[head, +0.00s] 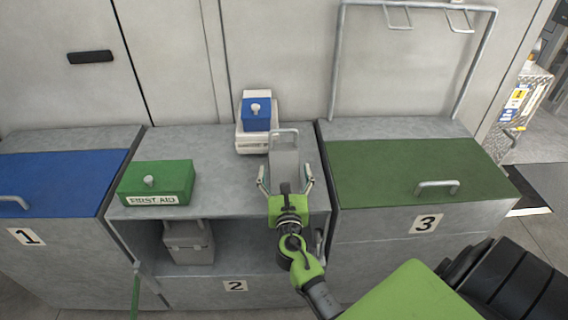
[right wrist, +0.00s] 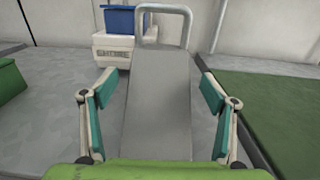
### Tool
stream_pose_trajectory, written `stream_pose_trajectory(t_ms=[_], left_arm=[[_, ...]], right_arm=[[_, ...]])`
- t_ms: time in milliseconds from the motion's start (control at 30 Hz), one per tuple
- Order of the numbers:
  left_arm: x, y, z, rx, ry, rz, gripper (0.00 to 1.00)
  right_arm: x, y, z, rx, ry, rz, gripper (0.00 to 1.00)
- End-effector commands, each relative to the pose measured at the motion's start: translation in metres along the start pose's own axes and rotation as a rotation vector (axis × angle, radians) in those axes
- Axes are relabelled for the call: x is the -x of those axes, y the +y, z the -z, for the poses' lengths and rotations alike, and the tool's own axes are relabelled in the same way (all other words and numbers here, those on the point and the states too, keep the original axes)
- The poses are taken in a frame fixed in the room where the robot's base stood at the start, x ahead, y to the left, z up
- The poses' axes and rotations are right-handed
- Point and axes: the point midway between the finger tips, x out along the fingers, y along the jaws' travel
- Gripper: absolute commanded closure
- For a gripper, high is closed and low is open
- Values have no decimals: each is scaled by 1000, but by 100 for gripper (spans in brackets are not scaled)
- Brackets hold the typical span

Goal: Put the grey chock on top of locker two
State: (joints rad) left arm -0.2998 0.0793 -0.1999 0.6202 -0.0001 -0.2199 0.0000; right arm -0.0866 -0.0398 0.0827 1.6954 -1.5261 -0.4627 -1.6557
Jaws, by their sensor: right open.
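The grey chock (head: 285,158), a sloped wedge with a bar handle at its far end, appears to rest on top of locker two (head: 215,145), toward its right edge. My right gripper (head: 286,182) is open, with one finger on each side of the chock's near part. In the right wrist view the chock (right wrist: 158,100) lies between the spread fingers, with gaps on both sides. The chock's near end is hidden by the gripper. My left gripper is not in view.
A green first aid box (head: 157,182) sits at the left of the same top. A white scale-like device (head: 252,140) bearing a blue box (head: 257,118) stands behind the chock. A grey handled box (head: 188,243) is in the open compartment below. Locker three's green lid (head: 415,168) is at right.

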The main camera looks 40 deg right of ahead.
Motion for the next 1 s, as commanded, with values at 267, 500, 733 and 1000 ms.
stream_pose_trajectory(t_ms=[267, 500, 733, 1000], left_arm=[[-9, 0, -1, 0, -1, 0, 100], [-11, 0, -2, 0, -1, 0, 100], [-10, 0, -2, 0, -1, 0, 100], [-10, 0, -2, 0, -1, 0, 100]], right_arm=[[56, 0, 2, 0, 2, 1, 21], [74, 0, 0, 0, 0, 0, 21], [75, 0, 0, 0, 0, 1, 21], [75, 0, 0, 0, 0, 1, 21]])
